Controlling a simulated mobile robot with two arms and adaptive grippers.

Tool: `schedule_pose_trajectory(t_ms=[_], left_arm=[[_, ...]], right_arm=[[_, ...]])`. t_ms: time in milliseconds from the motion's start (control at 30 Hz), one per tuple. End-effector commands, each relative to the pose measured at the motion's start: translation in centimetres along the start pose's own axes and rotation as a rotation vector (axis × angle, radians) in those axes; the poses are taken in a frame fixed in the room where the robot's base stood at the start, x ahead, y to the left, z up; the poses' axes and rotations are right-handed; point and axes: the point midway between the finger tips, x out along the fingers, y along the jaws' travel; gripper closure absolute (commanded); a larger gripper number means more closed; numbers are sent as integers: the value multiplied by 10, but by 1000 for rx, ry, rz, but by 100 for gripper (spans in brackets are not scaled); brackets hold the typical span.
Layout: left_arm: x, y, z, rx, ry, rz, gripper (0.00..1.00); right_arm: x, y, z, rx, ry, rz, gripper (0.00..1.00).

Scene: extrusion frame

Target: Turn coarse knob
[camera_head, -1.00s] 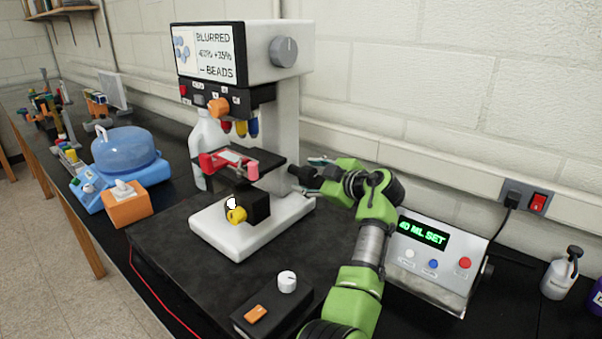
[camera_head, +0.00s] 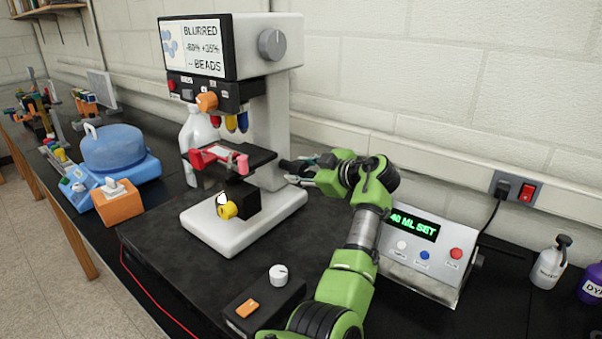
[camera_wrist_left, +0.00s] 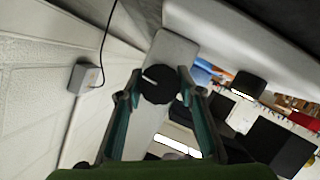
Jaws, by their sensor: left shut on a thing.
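The white microscope (camera_head: 282,115) stands on a black mat, with a screen (camera_head: 196,49) that reads BLURRED and BEADS. Its black coarse knob (camera_wrist_left: 160,84) shows in the left wrist view as a round dark disc with a pale line. My left gripper (camera_wrist_left: 159,88) has one finger on each side of the knob and is shut on it. In the head view, my left gripper (camera_head: 302,172) is at the right side of the microscope's column. The knob is small and partly hidden there. The stage (camera_head: 250,157) carries a red-and-pink holder. My right gripper is out of view.
A yellow knob (camera_head: 228,211) is low on the microscope's front. A control box (camera_head: 424,255) reading 40 ML SET stands close to the right of my arm. A black box with a white dial (camera_head: 278,274) is in front. An orange block (camera_head: 118,204) is at left.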

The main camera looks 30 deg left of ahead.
Motion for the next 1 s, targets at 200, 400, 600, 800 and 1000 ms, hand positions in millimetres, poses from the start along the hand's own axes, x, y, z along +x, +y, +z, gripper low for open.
schedule_pose_trajectory(t_ms=[200,400,600,800,1000], left_arm=[[1,1,-1,161,4,-66,88],[1,1,-2,304,4,-127,88],[1,1,-2,414,5,-172,88],[2,1,-2,480,4,-200,88],[1,2,-2,504,5,-210,88]], right_arm=[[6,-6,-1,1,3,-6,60],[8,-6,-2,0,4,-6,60],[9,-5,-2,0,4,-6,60],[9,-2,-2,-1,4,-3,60],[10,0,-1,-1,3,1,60]])
